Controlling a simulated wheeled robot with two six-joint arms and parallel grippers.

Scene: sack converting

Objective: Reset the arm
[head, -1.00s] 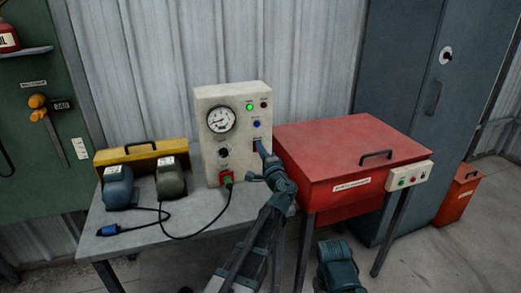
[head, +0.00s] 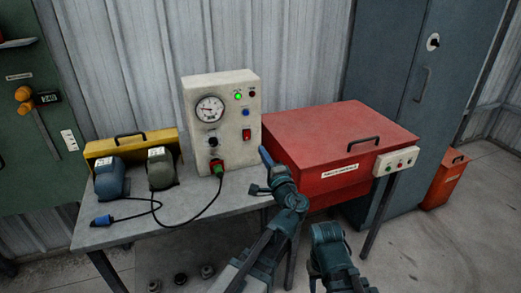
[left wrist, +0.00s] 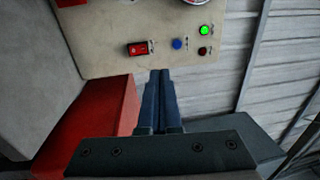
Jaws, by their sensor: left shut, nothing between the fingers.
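My left arm comes up from the bottom of the head view. Its gripper (head: 265,157) is in front of the gap between the cream control box (head: 222,115) and the red lidded box (head: 335,150), apart from the control box. In the left wrist view the two blue fingers (left wrist: 160,100) lie together with nothing between them. They point toward the control box panel (left wrist: 110,55), below its red rocker switch (left wrist: 140,48). Another part of my arms (head: 328,245) shows at the bottom; its fingertips are not seen.
On the grey table (head: 185,220) stand a blue unit (head: 110,180), a dark grey unit (head: 160,170) and a yellow case (head: 130,143). A cable runs from the control box to a blue plug (head: 103,221). A grey cabinet (head: 395,90) and an orange bin (head: 445,180) stand right.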

